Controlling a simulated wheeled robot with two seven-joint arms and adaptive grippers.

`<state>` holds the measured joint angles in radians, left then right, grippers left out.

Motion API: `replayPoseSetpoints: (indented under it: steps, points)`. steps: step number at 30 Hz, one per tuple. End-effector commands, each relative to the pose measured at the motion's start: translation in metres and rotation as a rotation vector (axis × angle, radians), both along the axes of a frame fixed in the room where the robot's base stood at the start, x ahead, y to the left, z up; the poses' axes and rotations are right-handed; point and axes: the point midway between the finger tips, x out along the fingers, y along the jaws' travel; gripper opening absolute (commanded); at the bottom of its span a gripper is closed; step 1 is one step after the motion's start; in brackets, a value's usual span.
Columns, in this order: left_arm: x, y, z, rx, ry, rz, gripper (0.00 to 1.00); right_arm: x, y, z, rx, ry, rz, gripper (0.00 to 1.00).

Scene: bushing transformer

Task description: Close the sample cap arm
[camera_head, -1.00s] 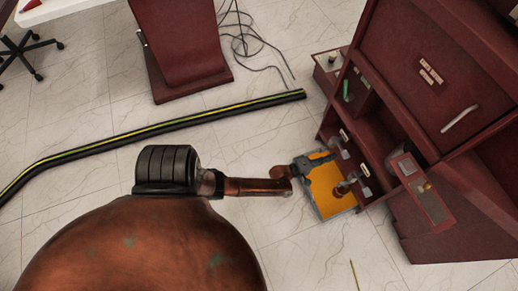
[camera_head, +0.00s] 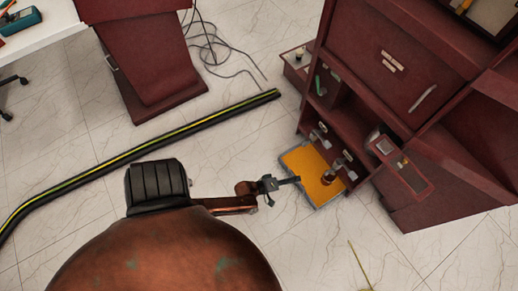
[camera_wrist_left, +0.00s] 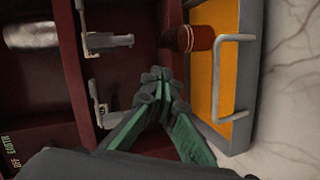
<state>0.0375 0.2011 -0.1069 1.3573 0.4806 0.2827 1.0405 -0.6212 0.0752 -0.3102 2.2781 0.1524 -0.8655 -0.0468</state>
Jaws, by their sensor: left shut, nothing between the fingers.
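Two pale metal arms, which look like sample cap arms, sit at the cabinet's lower opening: an upper one (camera_head: 320,138) and a lower one (camera_head: 342,165). In the left wrist view they show as a bracket with a rod (camera_wrist_left: 108,41) and a second bracket (camera_wrist_left: 104,105). I cannot tell which is the cap arm named in the task, or whether each is fully closed. My left gripper (camera_head: 297,180) is shut and empty over the left edge of the orange tray (camera_head: 313,170). Its fingertips (camera_wrist_left: 155,82) are together, apart from the brackets. My right gripper is not in view.
A reddish-brown cylinder (camera_wrist_left: 196,39) stands on the tray, beside a grey handle (camera_wrist_left: 232,80). The dark red cabinet (camera_head: 375,80) rises behind, with a panel (camera_head: 402,168) sticking out. A black-and-yellow cable cover (camera_head: 150,144) crosses the floor.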

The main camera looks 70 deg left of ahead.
Motion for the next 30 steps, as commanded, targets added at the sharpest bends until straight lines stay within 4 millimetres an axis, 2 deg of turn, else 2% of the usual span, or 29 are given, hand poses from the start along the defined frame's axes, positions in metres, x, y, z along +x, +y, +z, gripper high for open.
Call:
replayPoseSetpoints:
  steps: [6, 15, 30]
  points:
    - [-0.028, -0.031, -0.003, 0.102, 0.115, -0.112, 0.0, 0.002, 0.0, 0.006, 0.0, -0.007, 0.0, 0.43]
    - [-0.073, -0.066, -0.003, 0.245, 0.261, -0.274, 0.0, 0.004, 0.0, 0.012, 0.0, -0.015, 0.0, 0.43]
    - [-0.157, -0.105, 0.015, 0.472, 0.475, -0.55, 0.0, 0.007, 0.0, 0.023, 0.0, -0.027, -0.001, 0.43]
